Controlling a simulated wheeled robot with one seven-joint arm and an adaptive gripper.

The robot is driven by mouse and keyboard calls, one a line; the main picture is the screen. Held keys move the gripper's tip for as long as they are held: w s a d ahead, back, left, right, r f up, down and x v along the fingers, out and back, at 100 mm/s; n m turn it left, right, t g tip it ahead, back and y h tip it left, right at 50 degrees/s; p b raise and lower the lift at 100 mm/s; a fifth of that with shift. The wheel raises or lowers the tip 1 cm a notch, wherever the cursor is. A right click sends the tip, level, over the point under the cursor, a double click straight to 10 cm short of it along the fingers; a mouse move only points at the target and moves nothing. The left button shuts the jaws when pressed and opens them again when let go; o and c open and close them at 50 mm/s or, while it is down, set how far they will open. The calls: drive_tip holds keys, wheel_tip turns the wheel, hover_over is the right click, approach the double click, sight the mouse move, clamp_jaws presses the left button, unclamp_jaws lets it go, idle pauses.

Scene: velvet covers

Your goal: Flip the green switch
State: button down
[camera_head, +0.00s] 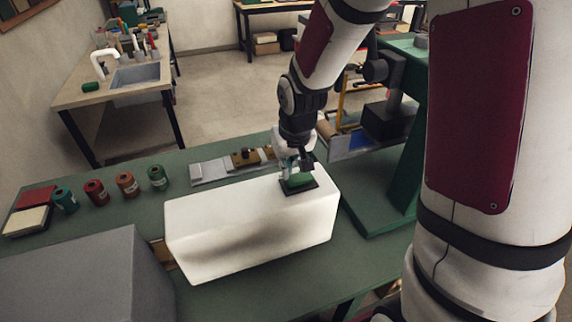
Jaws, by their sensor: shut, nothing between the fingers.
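The green switch (297,181) sits on a dark plate on top of a white box (250,230), near the box's right end. My gripper (294,170) reaches down from above and is shut with nothing held. Its fingertips are right over the switch, and I cannot tell whether they touch it. The gripper hides the back part of the switch, so its tilt is hard to see.
A grey box (80,275) stands at the front left of the green table. Several spools (127,184) stand at the back left. A metal rail (213,170) lies behind the white box. A green machine (385,190) stands to the right.

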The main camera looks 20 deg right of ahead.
drive_tip(key=shift+f, duration=0.2)
drive_tip(key=shift+a+f, duration=0.2)
drive_tip(key=shift+f, duration=0.3)
drive_tip(key=shift+r, duration=0.25)
drive_tip(key=shift+r+p, duration=0.3)
drive_tip(key=shift+r, duration=0.35)
drive_tip(key=shift+r, duration=0.2)
drive_tip(key=v, duration=1.1)
drive_tip(key=shift+s+r, duration=0.2)
drive_tip(key=shift+r, duration=0.05)
